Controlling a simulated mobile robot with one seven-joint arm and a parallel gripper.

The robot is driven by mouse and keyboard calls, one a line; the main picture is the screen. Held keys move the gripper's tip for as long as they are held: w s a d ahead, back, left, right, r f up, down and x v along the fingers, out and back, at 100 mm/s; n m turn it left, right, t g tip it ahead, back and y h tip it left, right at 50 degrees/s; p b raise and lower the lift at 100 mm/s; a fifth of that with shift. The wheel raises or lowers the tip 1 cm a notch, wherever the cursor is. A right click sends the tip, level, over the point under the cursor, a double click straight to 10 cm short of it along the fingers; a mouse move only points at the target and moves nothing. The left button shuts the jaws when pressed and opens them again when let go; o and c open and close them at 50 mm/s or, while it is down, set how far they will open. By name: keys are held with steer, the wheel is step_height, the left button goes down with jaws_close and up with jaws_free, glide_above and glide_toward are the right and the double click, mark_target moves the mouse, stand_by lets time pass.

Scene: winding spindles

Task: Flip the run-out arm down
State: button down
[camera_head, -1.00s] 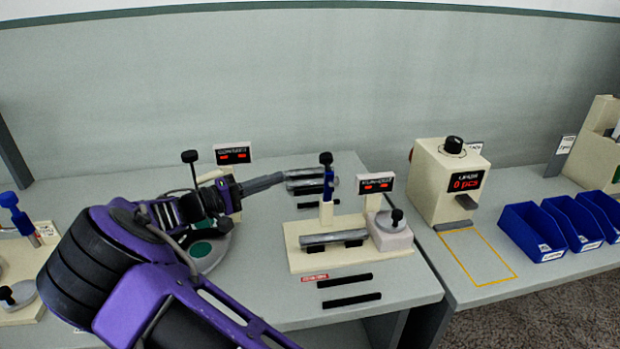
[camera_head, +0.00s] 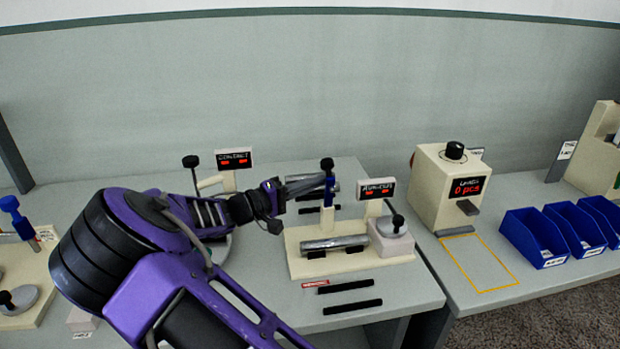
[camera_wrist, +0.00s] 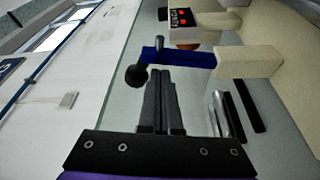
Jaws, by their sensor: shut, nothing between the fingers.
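The run-out station (camera_head: 300,268) is a cream base with a display (camera_head: 376,189) and a silver rod (camera_head: 334,243) lying across supports. Its blue run-out arm (camera_head: 328,197) stands upright on a cream post, with a black knob (camera_head: 326,163) on top. In the wrist view the blue arm (camera_wrist: 185,60) runs sideways from the cream post (camera_wrist: 250,62) to the knob (camera_wrist: 135,76). My gripper (camera_head: 325,180) is shut and empty, its fingertips close beside the blue arm, just below the knob. The wrist view shows the fingertips (camera_wrist: 161,74) near the arm; I cannot tell whether they touch.
A black-knobbed lever (camera_head: 397,221) sits on the station's right block. The contact station (camera_head: 234,158) is to the left, partly hidden by my arm. Black strips (camera_head: 352,308) lie in front. A counter box (camera_head: 440,185) and blue bins (camera_head: 534,236) stand to the right.

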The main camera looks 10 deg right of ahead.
steer(key=shift+s+f+m+h+b, duration=0.1)
steer(key=shift+s+m+h+b, duration=0.2)
steer(key=shift+s+m+b, duration=0.4)
stand_by(0.5)
glide_above(320, 240)
steer(key=shift+w+f+b, duration=0.25)
steer(key=shift+f, duration=0.75)
steer(key=shift+w+f+b, duration=0.2)
steer(key=shift+f, duration=0.75)
steer(key=shift+s+f+b, duration=0.2)
steer(key=shift+f+b, duration=0.1)
steer(key=shift+f, duration=0.3)
steer(key=shift+s+f+b, duration=0.2)
steer(key=shift+f+b, duration=0.1)
steer(key=shift+f, duration=0.25)
steer(key=shift+f+m, duration=0.35)
steer(key=shift+m, duration=0.45)
steer(key=shift+s+f, duration=0.1)
